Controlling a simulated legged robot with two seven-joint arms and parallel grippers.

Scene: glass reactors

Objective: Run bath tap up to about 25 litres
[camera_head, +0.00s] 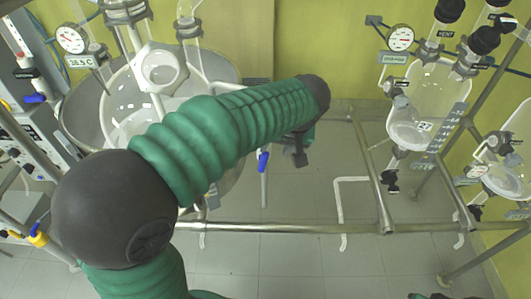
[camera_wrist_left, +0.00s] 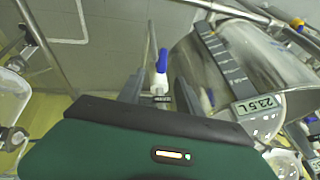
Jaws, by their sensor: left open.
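The steel bath (camera_head: 77,118) stands at the left around a glass reactor; it also shows in the left wrist view (camera_wrist_left: 265,65). My left gripper (camera_head: 300,150) is just right of the tap, mostly hidden behind my green arm. In the left wrist view its fingers (camera_wrist_left: 158,88) are apart with the tap between them; contact cannot be told. My right gripper does not show.
A steel rail (camera_head: 290,228) runs across the front, with uprights at the right. A second glass reactor (camera_head: 430,95) with black valves hangs at the right. A round gauge (camera_head: 72,39) and a 36.5 C display (camera_head: 80,62) are at upper left. The tiled floor between is clear.

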